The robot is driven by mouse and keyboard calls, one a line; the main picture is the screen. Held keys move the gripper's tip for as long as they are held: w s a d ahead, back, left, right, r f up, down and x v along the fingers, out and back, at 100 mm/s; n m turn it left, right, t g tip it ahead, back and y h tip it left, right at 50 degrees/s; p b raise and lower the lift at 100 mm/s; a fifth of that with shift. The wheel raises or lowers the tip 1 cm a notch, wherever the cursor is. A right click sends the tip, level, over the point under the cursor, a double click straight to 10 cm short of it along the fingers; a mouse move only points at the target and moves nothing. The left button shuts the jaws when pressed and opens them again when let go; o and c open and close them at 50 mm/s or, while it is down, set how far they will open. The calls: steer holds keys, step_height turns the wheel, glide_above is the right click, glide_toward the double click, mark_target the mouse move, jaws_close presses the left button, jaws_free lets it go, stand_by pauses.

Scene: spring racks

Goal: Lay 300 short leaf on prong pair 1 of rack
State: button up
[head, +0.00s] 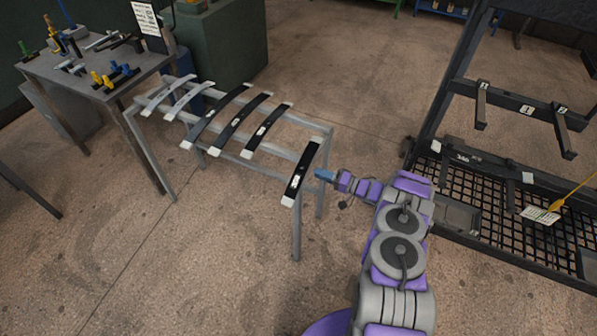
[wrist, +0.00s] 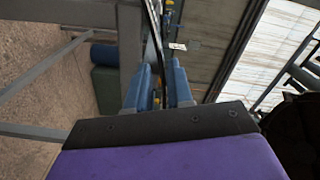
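The rack (head: 459,82) stands at the right in the head view, a black frame with two prongs (head: 481,108) (head: 564,135) sticking out. A white tag reading 1 (head: 527,109) is on the bar between them. A dark curved leaf (head: 308,160) with pale ends and a white label lies at the right end of the grey stand; its label is too small to read. My gripper (head: 324,175) is at this leaf's right edge, about mid-length. In the wrist view, my blue fingers (wrist: 160,75) flank a thin dark edge, likely this leaf; contact is unclear.
The grey stand (head: 318,127) carries several other leaves to the left, two of them pale. A workbench (head: 67,70) with tools stands at far left. Mesh shelving (head: 475,190) is low on the rack. Open floor lies between stand and rack.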

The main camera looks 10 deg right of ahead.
mark_target(307, 169)
steer(key=b+x, duration=0.1)
steer(key=x, duration=0.2)
steer(key=b+x, duration=0.1)
steer(key=x, duration=0.1)
steer(key=shift+a+f, duration=0.15)
steer(key=shift+a, duration=0.35)
steer(key=shift+w+a, duration=0.15)
steer(key=shift+a, duration=0.1)
steer(key=shift+d, duration=0.15)
steer(key=shift+w+d, duration=0.2)
steer(key=shift+d, duration=0.5)
steer(key=shift+c, duration=0.3)
steer(key=shift+d, duration=0.15)
steer(key=shift+c, duration=0.8)
steer(key=shift+s, duration=0.1)
steer(key=shift+c, duration=0.7)
steer(key=shift+a, duration=0.8)
jaws_close()
steer(key=shift+d, duration=0.55)
